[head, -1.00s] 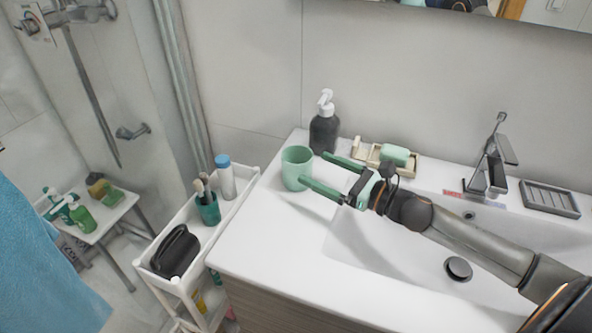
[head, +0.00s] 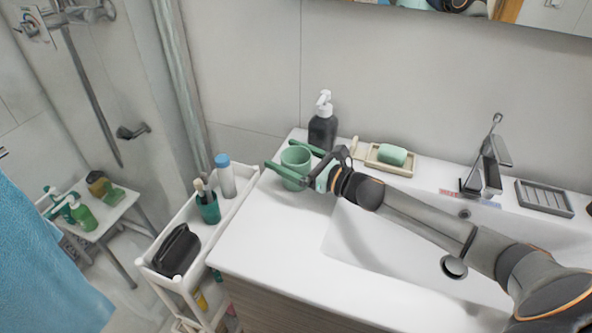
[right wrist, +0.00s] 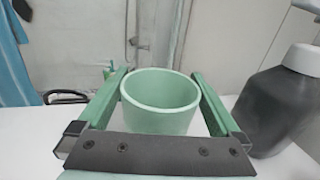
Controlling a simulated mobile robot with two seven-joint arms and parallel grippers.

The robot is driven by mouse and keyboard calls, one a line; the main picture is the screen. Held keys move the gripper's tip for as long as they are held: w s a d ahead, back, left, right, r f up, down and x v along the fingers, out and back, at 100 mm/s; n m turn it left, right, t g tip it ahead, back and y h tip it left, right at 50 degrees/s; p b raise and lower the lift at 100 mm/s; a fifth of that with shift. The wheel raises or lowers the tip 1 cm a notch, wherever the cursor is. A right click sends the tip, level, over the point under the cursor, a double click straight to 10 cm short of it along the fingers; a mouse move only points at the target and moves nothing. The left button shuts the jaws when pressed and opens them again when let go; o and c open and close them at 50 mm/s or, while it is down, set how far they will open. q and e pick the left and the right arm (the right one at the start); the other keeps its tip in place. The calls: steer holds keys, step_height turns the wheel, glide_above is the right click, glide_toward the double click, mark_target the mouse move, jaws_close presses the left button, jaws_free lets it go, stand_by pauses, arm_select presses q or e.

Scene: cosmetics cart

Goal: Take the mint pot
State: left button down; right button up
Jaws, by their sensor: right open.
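The mint pot (head: 294,160) stands upright on the white counter at the left end of the sink. It looks empty inside. My right gripper (head: 281,158) is open, with one green finger on each side of the pot. In the right wrist view the pot (right wrist: 160,100) sits between the two fingers (right wrist: 160,92), with a small gap showing on both sides. My left gripper is not in the head view.
A dark soap dispenser (head: 322,130) stands close behind the pot. A soap dish (head: 374,162) with a green bar lies to the right. A white cart (head: 232,209) holding a teal brush cup (head: 209,210) and a blue-capped bottle (head: 226,178) stands left of the counter.

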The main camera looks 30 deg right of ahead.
steer(key=shift+w+a, duration=0.2)
steer(key=shift+w, duration=0.1)
steer(key=c, duration=1.3)
